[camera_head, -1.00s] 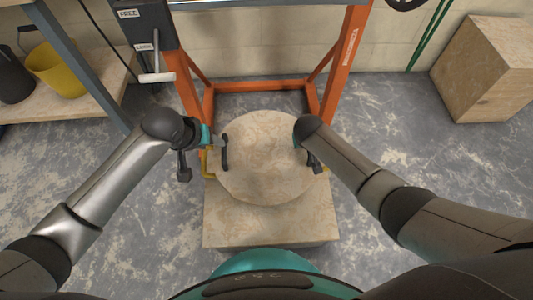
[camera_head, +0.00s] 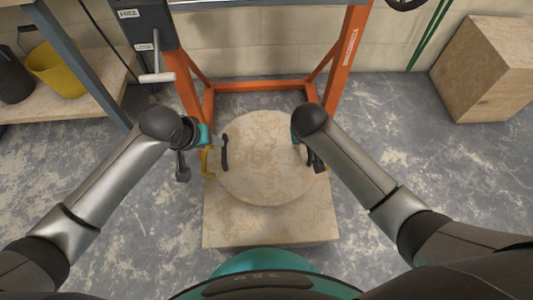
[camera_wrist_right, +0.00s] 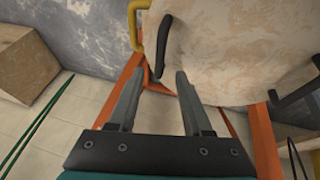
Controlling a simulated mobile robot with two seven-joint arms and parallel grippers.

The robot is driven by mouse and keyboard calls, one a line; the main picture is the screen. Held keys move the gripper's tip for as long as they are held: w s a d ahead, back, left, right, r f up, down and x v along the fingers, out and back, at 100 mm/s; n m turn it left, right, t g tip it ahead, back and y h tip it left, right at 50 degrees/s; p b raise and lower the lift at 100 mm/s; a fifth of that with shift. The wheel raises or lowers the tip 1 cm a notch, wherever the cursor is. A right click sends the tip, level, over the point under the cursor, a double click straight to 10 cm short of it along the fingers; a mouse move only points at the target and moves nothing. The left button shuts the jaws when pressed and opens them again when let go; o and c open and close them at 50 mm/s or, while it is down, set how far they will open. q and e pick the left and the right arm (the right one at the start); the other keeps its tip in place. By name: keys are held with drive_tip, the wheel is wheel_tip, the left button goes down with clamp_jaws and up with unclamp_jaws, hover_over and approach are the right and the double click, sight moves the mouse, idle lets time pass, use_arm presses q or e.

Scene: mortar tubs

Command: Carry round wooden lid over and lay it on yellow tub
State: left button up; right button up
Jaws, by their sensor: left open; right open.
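The round wooden lid (camera_head: 265,160) lies flat, with a dark handle (camera_head: 225,151) on its left side and another on its right. It also fills the upper right of the right wrist view (camera_wrist_right: 245,45). A yellow piece (camera_head: 207,162) shows under the lid's left edge. It looks like part of the yellow tub, whose body is hidden under the lid. My left gripper (camera_head: 215,145) is open beside the left handle. My right gripper (camera_wrist_right: 159,72) is open, its fingertips on either side of the end of a dark handle (camera_wrist_right: 173,45).
A pale block (camera_head: 270,226) stands under the lid. An orange frame (camera_head: 265,86) rises close behind. A shelf (camera_head: 85,108) at left holds a yellow bucket (camera_head: 55,68) and a dark bucket (camera_head: 13,77). A large block (camera_head: 488,65) stands back right. Grey floor is clear at both sides.

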drive_tip(key=shift+v, duration=1.65)
drive_tip(key=shift+s, duration=0.1)
